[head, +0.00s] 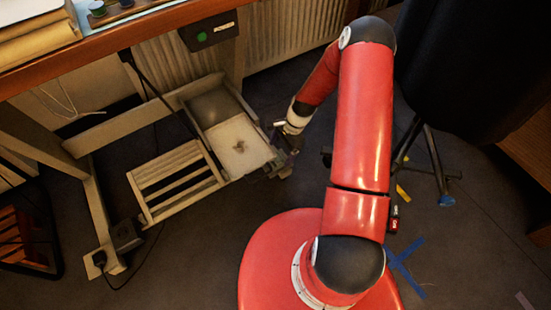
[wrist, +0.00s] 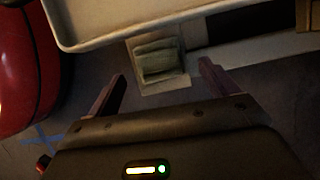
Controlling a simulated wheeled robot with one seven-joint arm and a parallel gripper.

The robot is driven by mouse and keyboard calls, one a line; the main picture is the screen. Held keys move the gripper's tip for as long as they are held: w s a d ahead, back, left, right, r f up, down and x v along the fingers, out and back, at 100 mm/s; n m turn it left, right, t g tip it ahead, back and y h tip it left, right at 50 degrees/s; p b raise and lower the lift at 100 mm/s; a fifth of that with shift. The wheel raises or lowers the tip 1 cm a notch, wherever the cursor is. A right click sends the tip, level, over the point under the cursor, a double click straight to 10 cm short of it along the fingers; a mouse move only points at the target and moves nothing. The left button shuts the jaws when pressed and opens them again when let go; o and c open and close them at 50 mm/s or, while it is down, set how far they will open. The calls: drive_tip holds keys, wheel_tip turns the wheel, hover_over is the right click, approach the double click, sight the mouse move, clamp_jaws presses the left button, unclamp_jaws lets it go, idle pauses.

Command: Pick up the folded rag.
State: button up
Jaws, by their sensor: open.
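The folded rag (wrist: 160,60) shows in the wrist view as a small grey-green folded bundle. It lies on a small pale base just below the rim of a pale tray. My gripper (wrist: 161,74) is open, with one dark finger to the left of the rag and one to the right in the picture. The fingertips appear apart from it; how far above it they are I cannot tell. In the head view my gripper (head: 283,152) is beside the right corner of the pale tray (head: 258,128). I cannot make out the rag in the head view.
The tray rim (wrist: 150,30) passes close above the rag in the wrist picture. A slatted rack (head: 175,182) stands left of the tray. A wooden table (head: 110,40) overhangs at the back. A black stool (head: 470,60) stands right.

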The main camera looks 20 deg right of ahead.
drive_tip(key=shift+x, duration=1.5)
drive_tip(key=shift+c, duration=0.5)
drive_tip(key=c, duration=1)
drive_tip(key=shift+r, duration=0.2)
drive_tip(key=shift+r, duration=0.6)
wheel_tip(320, 180, up, 2)
drive_tip(key=shift+r, duration=0.2)
drive_tip(key=w+d, duration=0.1)
drive_tip(key=d, duration=0.4)
drive_tip(key=w+d, duration=0.2)
drive_tip(key=d, duration=0.4)
drive_tip(key=w+d, duration=0.2)
drive_tip(key=d, duration=0.4)
drive_tip(key=shift+d+f, duration=0.2)
drive_tip(key=shift+d, duration=0.05)
